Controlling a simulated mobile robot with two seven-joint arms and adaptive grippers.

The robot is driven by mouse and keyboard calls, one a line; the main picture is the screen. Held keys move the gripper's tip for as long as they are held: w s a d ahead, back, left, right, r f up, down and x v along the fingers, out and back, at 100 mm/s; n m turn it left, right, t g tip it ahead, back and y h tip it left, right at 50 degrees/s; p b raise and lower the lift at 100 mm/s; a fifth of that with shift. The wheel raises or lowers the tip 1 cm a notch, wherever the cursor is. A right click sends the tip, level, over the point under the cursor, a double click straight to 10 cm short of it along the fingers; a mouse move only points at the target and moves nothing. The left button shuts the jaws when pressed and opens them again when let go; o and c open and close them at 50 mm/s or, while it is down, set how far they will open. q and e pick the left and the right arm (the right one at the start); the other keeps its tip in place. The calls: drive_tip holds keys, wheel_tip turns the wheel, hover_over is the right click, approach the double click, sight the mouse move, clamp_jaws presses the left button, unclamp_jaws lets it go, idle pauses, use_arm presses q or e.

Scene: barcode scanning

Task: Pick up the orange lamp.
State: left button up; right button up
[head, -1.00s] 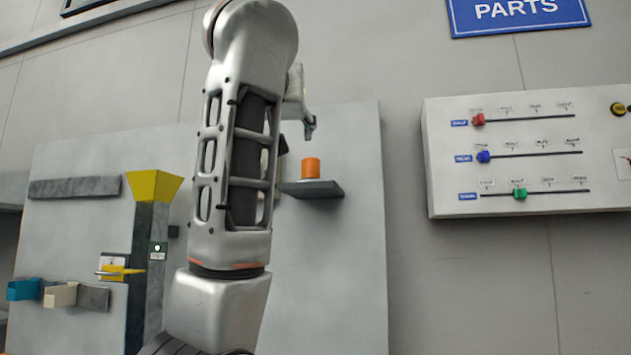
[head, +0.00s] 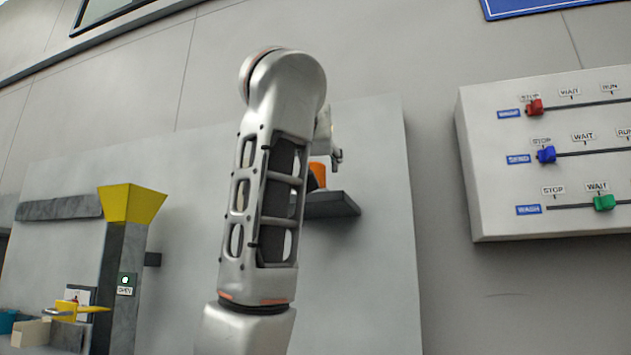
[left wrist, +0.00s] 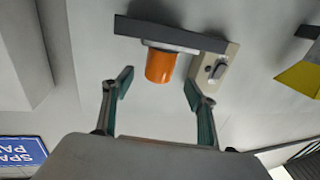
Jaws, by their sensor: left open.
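The orange lamp (head: 317,175) is a short cylinder standing on a dark wall shelf (head: 335,206). In the head view my left arm hides part of it. In the left wrist view, which is upside down, the lamp (left wrist: 160,66) shows whole, on a pale base at the shelf (left wrist: 170,34). My left gripper (left wrist: 158,88) is open and empty, its two fingers apart with the lamp beyond and between their tips. I see no contact. In the head view only a small part of the left gripper (head: 336,155) shows beside the lamp. My right gripper is not in view.
A pale plate with a grey switch (left wrist: 215,68) sits by the shelf, near one finger. A yellow funnel (head: 132,203) on a grey column stands left. A slider panel (head: 550,160) is on the right wall.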

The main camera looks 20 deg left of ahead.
sight(311, 168)
use_arm(q)
drive_tip(key=shift+w+a, duration=0.15)
drive_tip(key=shift+w, duration=0.4)
drive_tip(key=w, duration=0.1)
drive_tip(key=w+p, duration=0.1)
drive_tip(key=w, duration=0.1)
drive_tip(key=w+p, duration=0.1)
drive_tip(key=w, duration=0.1)
drive_tip(key=shift+a, duration=0.4)
drive_tip(key=shift+d, duration=0.1)
drive_tip(key=shift+c, duration=0.7)
drive_tip(key=c, duration=1.1)
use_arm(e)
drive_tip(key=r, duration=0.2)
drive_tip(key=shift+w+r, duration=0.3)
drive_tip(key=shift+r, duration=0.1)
